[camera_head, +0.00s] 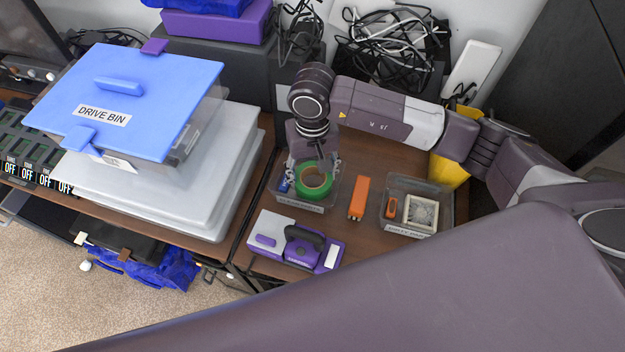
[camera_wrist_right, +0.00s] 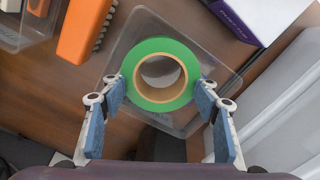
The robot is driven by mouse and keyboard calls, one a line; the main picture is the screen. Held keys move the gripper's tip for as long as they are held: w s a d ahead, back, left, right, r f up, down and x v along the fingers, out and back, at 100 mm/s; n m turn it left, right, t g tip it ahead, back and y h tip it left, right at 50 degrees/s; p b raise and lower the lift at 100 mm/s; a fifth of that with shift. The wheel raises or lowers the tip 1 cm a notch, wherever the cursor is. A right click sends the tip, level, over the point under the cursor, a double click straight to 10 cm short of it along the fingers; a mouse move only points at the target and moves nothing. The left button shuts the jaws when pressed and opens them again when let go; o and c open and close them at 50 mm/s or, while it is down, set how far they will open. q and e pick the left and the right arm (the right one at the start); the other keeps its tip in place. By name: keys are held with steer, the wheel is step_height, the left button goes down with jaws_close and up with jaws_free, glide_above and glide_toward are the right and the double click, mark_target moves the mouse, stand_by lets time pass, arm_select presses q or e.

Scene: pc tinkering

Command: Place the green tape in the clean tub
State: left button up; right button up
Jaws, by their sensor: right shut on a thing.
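The green tape (camera_head: 308,190) is a green roll with a tan core. My right gripper (camera_head: 317,170) comes down on it from above and is shut on it. In the right wrist view the tape (camera_wrist_right: 134,75) sits between the two blue-padded fingers. A clear tub (camera_head: 306,206) with a label on its front lies directly under the tape; its label is too small to read surely. Whether the tape touches the tub's floor I cannot tell. My left gripper is not in view.
An orange tool (camera_head: 358,198) lies right of that tub. A second clear tub (camera_head: 409,232) holds a fan and a small orange item. A purple and grey device (camera_head: 297,243) lies in front. A blue-lidded drive bin (camera_head: 140,85) stands on the left. Cables lie behind.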

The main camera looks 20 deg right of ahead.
mark_target(313, 184)
step_height(313, 184, down, 4)
steer(key=shift+s+r+p, duration=0.1)
steer(key=shift+r+p, duration=0.15)
steer(key=shift+p, duration=0.1)
steer(key=shift+f, duration=0.5)
steer(key=o, duration=0.9)
steer(key=shift+c, duration=0.2)
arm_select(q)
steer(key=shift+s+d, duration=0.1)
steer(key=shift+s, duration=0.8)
arm_select(e)
steer(key=shift+o, duration=0.3)
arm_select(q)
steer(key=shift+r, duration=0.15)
arm_select(e)
steer(key=shift+r, duration=0.1)
